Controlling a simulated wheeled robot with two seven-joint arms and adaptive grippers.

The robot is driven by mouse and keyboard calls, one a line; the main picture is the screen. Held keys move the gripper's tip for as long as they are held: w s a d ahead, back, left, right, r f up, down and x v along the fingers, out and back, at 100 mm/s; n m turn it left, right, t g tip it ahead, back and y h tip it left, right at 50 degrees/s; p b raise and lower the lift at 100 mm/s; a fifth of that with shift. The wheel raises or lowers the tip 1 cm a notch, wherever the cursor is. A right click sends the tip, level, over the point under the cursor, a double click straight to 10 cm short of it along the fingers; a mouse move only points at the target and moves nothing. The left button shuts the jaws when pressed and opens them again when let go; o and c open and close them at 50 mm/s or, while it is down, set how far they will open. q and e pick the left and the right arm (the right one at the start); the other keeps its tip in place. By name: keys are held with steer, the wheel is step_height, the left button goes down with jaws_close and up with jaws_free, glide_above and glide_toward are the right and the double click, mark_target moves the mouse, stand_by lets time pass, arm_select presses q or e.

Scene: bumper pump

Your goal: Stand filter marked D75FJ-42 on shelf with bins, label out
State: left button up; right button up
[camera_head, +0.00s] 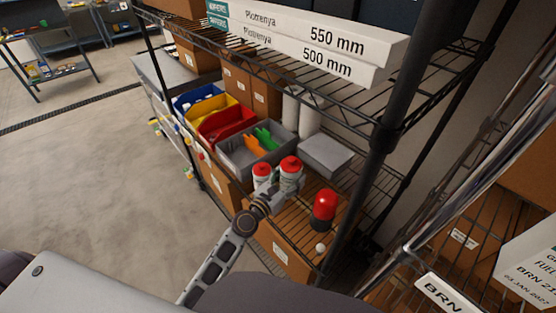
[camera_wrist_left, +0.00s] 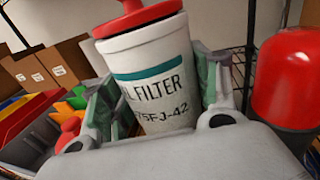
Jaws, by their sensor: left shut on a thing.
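My left gripper (camera_head: 272,193) is shut on a white filter (camera_head: 290,178) with a red cap, at the shelf with the bins (camera_head: 346,212). In the left wrist view the filter (camera_wrist_left: 152,75) sits between the two fingers (camera_wrist_left: 160,105). Its printed face with a teal band is turned to the wrist camera and reads "L FILTER" and "75FJ-42"; the start of the text is hidden by the left finger. It looks slightly tilted in that view. I cannot tell whether its base touches the shelf. My right gripper is not in view.
Another red-capped white container (camera_head: 262,173) stands close left of the held filter. A red beacon (camera_head: 325,204) is to the right, with a small white ball (camera_head: 320,248) near it. A grey bin (camera_head: 235,160) and a grey box (camera_head: 326,155) are behind. Black shelf post (camera_head: 378,160) at right.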

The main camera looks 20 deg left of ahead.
mark_target(290, 185)
arm_select(q)
steer(key=shift+f+b, duration=1.25)
steer(key=shift+f, duration=0.85)
steer(key=shift+f+b, duration=0.6)
steer(key=shift+f, duration=0.25)
steer(key=shift+f+b, duration=0.8)
steer(key=shift+f, duration=0.1)
steer(key=shift+f+b, duration=0.5)
steer(key=shift+f, duration=0.65)
steer(key=o, duration=1.4)
steer(key=shift+o, duration=0.3)
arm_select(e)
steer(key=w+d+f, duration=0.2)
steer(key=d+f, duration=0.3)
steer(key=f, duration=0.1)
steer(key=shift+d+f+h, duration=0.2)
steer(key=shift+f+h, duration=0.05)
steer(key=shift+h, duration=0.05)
